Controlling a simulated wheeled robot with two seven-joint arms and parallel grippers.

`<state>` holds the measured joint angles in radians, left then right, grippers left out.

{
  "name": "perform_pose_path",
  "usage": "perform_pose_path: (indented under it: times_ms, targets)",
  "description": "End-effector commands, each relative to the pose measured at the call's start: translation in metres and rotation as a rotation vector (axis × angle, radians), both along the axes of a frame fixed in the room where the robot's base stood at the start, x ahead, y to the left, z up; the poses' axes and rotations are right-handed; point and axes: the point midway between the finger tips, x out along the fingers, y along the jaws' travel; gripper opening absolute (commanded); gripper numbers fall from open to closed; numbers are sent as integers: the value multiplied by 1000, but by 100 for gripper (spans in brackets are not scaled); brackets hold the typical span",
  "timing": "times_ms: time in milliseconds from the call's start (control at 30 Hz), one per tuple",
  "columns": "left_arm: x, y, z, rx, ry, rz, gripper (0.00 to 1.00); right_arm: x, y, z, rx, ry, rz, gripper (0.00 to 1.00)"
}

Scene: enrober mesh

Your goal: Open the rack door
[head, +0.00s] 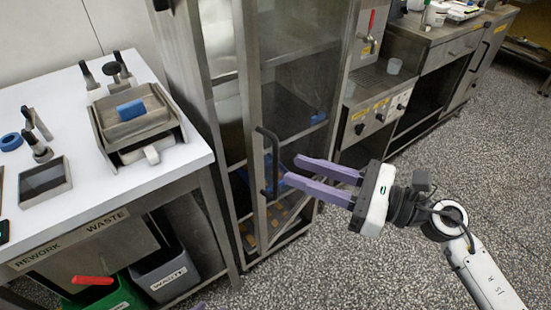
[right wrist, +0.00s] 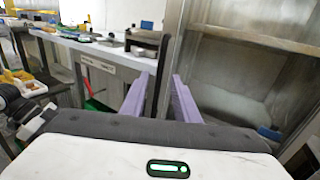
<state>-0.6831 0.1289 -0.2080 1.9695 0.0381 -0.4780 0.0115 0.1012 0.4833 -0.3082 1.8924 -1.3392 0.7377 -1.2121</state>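The rack (head: 285,75) is a tall steel cabinet with clear panels, and its door looks shut. A dark vertical bar handle (head: 275,160) stands out from the door's steel frame. My right gripper (head: 292,169) has two purple fingers, open and empty, pointing left at the handle. Its fingertips are just right of the bar in the head view; I cannot tell whether they touch it. Only a small purple tip, perhaps of my left gripper (head: 200,306), shows at the bottom edge.
A white-topped table (head: 185,150) with a steel press (head: 135,120) and small tools stands left of the rack. Green (head: 110,296) and grey (head: 165,275) bins sit under it. A steel counter (head: 440,45) stands to the right. The speckled floor (head: 430,140) in front is open.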

Motion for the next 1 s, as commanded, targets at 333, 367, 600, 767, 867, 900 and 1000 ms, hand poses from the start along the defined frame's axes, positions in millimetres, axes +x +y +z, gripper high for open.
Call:
perform_pose_path:
  times_ms: [333, 367, 600, 767, 867, 900, 1000]
  targets:
    - [-7, 7, 1, 5, 17, 12, 34, 24, 50, 2, 4, 2, -1, 28]
    - [-7, 7, 1, 4, 17, 14, 34, 25, 52, 2, 4, 2, -1, 28]
    - [-7, 8, 1, 5, 17, 14, 34, 27, 57, 0, 3, 3, -1, 28]
    - [-8, 8, 0, 7, 19, 13, 34, 27, 57, 0, 4, 4, -2, 23]
    - [-8, 8, 0, 8, 20, 12, 34, 27, 57, 0, 4, 4, -2, 6]
    - [-8, 8, 0, 8, 20, 12, 34, 27, 57, 0, 4, 4, -2, 0]
    - [-8, 8, 0, 8, 20, 10, 34, 27, 57, 0, 4, 4, -2, 0]
